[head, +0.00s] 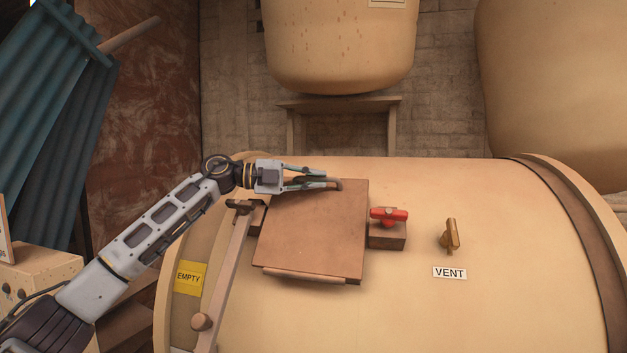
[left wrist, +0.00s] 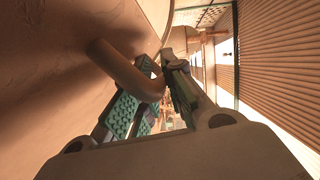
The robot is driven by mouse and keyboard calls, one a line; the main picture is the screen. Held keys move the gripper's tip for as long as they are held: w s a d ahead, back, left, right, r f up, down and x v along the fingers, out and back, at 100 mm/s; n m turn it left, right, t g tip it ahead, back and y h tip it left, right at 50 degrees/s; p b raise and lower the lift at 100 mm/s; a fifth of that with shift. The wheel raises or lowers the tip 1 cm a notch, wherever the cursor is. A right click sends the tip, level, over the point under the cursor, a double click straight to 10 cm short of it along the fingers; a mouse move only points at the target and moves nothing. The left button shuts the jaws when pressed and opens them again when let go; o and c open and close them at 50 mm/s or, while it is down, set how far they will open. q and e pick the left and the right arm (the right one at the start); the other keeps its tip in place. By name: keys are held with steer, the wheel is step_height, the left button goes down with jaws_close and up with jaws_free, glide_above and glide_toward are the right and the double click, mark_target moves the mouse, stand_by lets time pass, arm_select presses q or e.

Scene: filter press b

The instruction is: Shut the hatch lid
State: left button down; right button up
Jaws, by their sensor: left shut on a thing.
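The hatch lid (head: 310,232) is a flat, brown, square plate over the top of the large cream tank (head: 420,310). A pale bar runs along its near edge. A bent handle (head: 334,184) sits by its far edge; in the left wrist view the handle (left wrist: 122,68) is a thick curved bar. My left gripper (head: 318,180) reaches in from the left and is shut on this handle; its green-padded fingers (left wrist: 155,95) are on either side of the bar. I cannot tell whether the lid is flush with the tank. My right gripper is out of view.
A red latch (head: 389,215) on a brown block stands right of the lid. A brass valve (head: 450,235) is above the VENT label (head: 450,272). A long lever (head: 228,265) and yellow EMPTY label (head: 190,278) are left. A tan vessel (head: 340,45) hangs behind.

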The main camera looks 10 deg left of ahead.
arm_select(q)
steer(key=shift+w+a+r, duration=0.15)
steer(key=shift+a+r, duration=0.05)
steer(key=shift+r, duration=0.05)
steer(key=c, duration=1.5)
jaws_free()
steer(key=shift+w+f, duration=0.1)
steer(key=shift+c, duration=0.2)
steer(key=shift+o, duration=0.3)
steer(key=shift+d+f, duration=0.1)
steer(key=shift+f, duration=0.1)
steer(key=v, duration=1.2)
